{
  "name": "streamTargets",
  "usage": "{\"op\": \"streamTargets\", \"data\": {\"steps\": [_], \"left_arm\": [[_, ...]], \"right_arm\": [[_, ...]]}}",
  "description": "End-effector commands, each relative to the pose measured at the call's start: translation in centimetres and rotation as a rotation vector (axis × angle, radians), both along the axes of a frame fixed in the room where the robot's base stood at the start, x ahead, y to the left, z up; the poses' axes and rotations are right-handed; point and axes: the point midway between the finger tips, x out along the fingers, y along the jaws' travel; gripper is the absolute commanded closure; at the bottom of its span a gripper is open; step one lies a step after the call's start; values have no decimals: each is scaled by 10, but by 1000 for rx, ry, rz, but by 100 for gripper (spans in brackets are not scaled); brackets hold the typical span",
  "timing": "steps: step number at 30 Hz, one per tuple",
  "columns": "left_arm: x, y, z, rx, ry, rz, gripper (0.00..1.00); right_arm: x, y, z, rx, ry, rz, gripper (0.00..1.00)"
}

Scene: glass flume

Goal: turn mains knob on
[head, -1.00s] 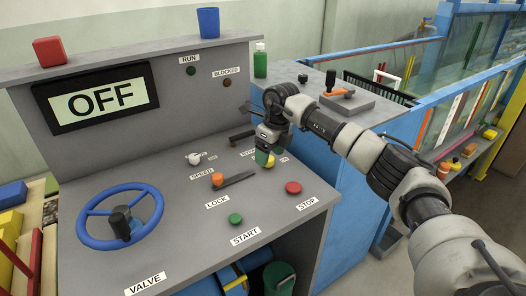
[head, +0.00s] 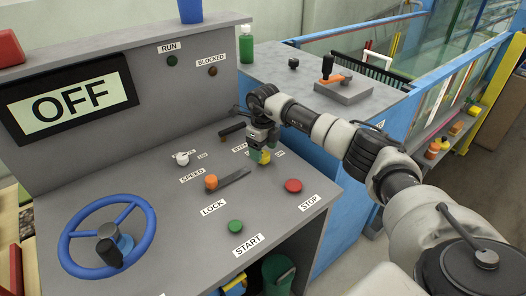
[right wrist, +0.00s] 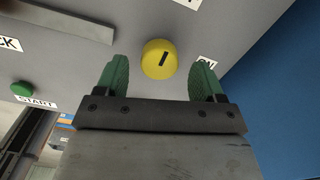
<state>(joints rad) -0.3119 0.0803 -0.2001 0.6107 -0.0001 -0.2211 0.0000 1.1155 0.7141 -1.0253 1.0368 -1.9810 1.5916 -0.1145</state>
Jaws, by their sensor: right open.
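The mains knob is a round yellow knob (right wrist: 159,58) with a black line on its face, on the sloping grey panel (head: 130,175). In the right wrist view an ON label (right wrist: 207,63) is to its right, and the line is slanted. My right gripper (head: 260,153) is open, with its green fingers pointing at the panel. In the wrist view one finger is on each side of the knob, with gaps showing; I cannot tell how far down they reach. In the head view the gripper partly hides the knob (head: 265,157). My left gripper is not in view.
The display (head: 70,103) reads OFF. Near the knob are a red stop button (head: 293,185), a green start button (head: 235,226), an orange-ended lock lever (head: 211,182) and a white speed knob (head: 181,158). A blue valve wheel (head: 107,236) is at left.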

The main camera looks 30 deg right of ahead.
Motion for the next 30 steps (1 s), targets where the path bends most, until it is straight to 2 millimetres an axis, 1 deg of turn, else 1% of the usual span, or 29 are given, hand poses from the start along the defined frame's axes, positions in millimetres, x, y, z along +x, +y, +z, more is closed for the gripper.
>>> {"op": "streamTargets", "data": {"steps": [3, 7, 9, 15, 17, 24, 25, 30], "left_arm": [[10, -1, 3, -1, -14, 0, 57], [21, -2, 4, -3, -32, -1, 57], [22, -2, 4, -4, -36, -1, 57], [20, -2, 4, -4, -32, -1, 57], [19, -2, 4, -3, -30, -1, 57], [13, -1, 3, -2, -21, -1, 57], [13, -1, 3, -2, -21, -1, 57], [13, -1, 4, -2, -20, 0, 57]], "right_arm": [[0, 1, -13, 2, 1, 0, 31], [0, 0, -20, 1, 0, 1, 31], [0, 0, -21, 1, 0, 1, 31], [0, 0, -21, 1, -1, 1, 31], [0, 0, -21, 1, -1, 1, 40], [0, 0, -21, 1, -1, 1, 77], [0, 0, -21, 1, -1, 1, 81], [0, 0, -20, 1, -1, -8, 81]]}}
